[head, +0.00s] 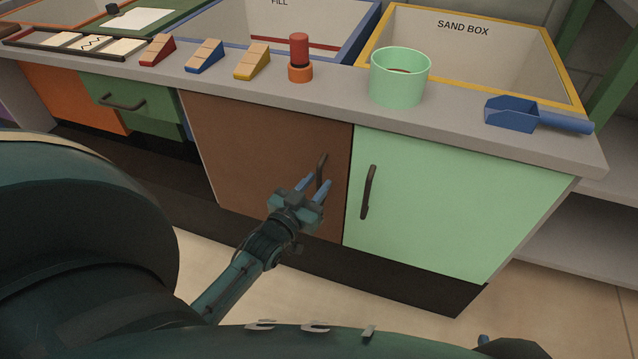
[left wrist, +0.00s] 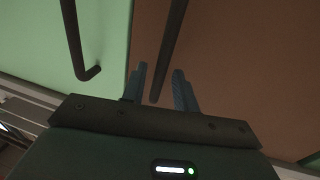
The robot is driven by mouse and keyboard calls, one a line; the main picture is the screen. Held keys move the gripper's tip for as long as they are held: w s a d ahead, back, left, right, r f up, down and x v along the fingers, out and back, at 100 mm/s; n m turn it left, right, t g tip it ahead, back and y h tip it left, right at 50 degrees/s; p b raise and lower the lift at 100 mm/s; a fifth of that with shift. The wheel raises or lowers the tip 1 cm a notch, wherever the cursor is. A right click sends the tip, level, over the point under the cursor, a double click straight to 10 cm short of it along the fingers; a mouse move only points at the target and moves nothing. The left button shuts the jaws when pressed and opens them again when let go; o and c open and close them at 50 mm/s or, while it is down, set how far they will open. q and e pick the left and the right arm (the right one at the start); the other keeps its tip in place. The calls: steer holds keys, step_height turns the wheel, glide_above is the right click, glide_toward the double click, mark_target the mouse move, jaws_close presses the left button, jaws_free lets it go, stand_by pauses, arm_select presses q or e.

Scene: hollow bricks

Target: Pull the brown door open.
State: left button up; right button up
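The brown door (head: 265,150) is a cabinet front below the counter and looks closed, flush with its neighbour. Its dark bar handle (head: 322,168) is upright near the door's right edge. My left gripper (head: 316,185) is at the handle's lower part with its two blue fingers apart. In the left wrist view, the brown door's handle (left wrist: 173,40) runs down between the open fingers (left wrist: 160,72), with a gap to each side. I cannot tell how deep the fingers reach around it. My right gripper is not in view.
A light green door (head: 450,205) with its own dark handle (head: 368,192) is close on the right. The counter above bears a green bucket (head: 399,82), a blue scoop (head: 512,114), a red-orange cylinder piece (head: 300,60) and several wedge blocks. Bare floor (head: 400,315) lies in front.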

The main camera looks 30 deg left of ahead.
arm_select(q)
steer(key=shift+w, duration=0.9)
jaws_close()
